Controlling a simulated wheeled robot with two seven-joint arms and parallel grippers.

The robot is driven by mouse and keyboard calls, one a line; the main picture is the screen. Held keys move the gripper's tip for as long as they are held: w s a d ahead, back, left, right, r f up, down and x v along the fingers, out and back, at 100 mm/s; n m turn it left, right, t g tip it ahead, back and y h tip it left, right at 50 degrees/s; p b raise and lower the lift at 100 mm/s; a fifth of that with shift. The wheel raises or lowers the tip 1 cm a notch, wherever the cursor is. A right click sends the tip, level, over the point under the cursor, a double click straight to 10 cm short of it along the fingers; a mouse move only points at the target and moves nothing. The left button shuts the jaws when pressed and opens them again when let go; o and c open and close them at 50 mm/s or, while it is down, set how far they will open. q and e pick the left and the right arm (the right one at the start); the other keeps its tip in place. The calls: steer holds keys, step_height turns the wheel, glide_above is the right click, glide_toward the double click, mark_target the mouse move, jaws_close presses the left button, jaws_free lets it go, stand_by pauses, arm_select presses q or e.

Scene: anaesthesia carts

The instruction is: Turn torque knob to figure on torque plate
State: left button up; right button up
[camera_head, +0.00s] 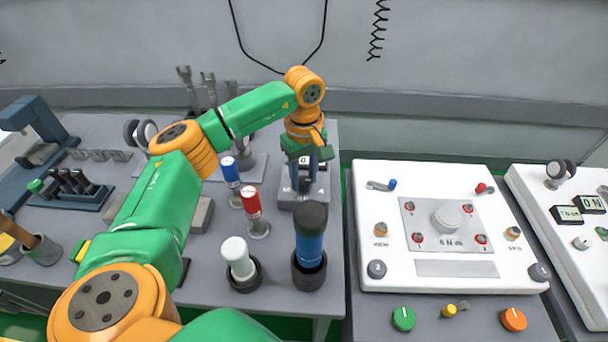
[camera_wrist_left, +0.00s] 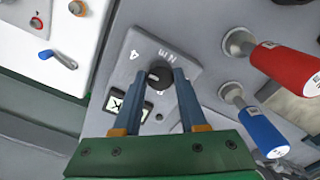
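My left gripper (camera_head: 306,186) points down over a small grey box (camera_head: 306,202) near the table's right edge. In the left wrist view its two blue-grey fingers (camera_wrist_left: 158,76) stand apart, with a black torque knob (camera_wrist_left: 160,77) between their tips. A small gap seems to show beside the knob; I cannot tell contact for sure. The knob's plate (camera_wrist_left: 135,50) carries "4" and "Nm" markings. My right gripper is not in view.
Blue-capped (camera_head: 231,170) and red-capped (camera_head: 251,202) tools stand left of the box. A white-topped tool (camera_head: 238,258) and a black-and-blue one (camera_head: 310,240) stand in front. The white panel (camera_head: 385,280) is across a gap. A small black-and-white display (camera_wrist_left: 117,102) lies by the knob.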

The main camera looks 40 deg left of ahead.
arm_select(q)
jaws_close()
steer(key=shift+n, duration=0.4)
steer(key=n+p, duration=0.1)
steer(key=n, duration=0.2)
steer(key=shift+r+n+p, duration=0.1)
steer(key=shift+n+p, duration=0.2)
steer(key=shift+n, duration=0.1)
steer(key=n+p, duration=0.1)
steer(key=n, duration=0.2)
steer(key=shift+n, duration=0.3)
steer(key=shift+n+p, duration=0.3)
steer(key=shift+n, duration=1.5)
